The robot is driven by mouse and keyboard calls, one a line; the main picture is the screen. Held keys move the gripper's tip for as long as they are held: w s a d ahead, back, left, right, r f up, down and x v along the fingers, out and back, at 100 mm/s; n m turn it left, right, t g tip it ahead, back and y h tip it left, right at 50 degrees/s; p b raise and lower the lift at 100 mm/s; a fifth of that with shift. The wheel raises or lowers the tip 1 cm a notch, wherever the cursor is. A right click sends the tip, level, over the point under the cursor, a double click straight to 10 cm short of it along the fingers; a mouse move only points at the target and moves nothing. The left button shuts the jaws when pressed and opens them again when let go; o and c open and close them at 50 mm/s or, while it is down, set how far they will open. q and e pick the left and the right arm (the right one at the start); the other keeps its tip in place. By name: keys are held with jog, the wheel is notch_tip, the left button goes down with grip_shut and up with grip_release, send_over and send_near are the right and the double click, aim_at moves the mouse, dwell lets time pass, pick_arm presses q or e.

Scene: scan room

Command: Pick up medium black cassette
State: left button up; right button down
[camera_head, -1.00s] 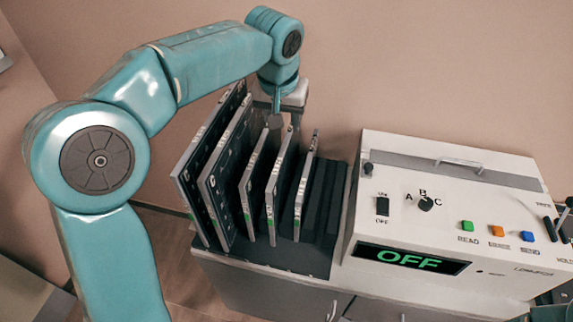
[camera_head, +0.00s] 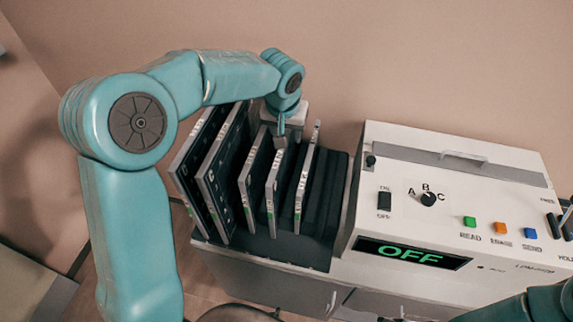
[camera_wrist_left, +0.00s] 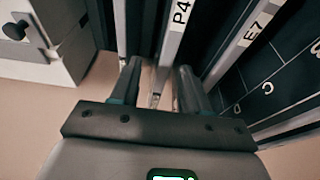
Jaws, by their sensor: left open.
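Several cassettes with dark faces and pale labelled edges stand upright in a rack (camera_head: 275,250). Two larger ones are at the left, the nearer being a large cassette (camera_head: 217,185). Three smaller ones stand right of them, including a middle cassette (camera_head: 271,195). My left gripper (camera_head: 281,139) is at the top rear of these smaller cassettes. In the left wrist view, my open left gripper (camera_wrist_left: 157,76) has its fingers on either side of a cassette edge marked P4 (camera_wrist_left: 174,38). Another edge marked E7 (camera_wrist_left: 242,40) is to its right. Whether the fingers touch the cassette cannot be told.
A white machine (camera_head: 450,185) with a display reading OFF (camera_head: 410,254) stands right of the rack. Empty dark slots (camera_head: 327,195) lie between the smaller cassettes and the machine. Part of my right arm shows at the bottom right corner.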

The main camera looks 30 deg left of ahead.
aim_at(287, 133)
pick_arm(q)
jog(key=x, duration=0.1)
jog(key=p+x, duration=0.1)
jog(key=x, duration=0.3)
jog(key=shift+w+a, duration=0.15)
jog(key=shift+a, duration=0.15)
jog(key=shift+w+f, duration=0.15)
grip_shut()
jog(key=shift+r+p, duration=0.2)
jog(key=shift+p, duration=0.1)
dwell(0.6)
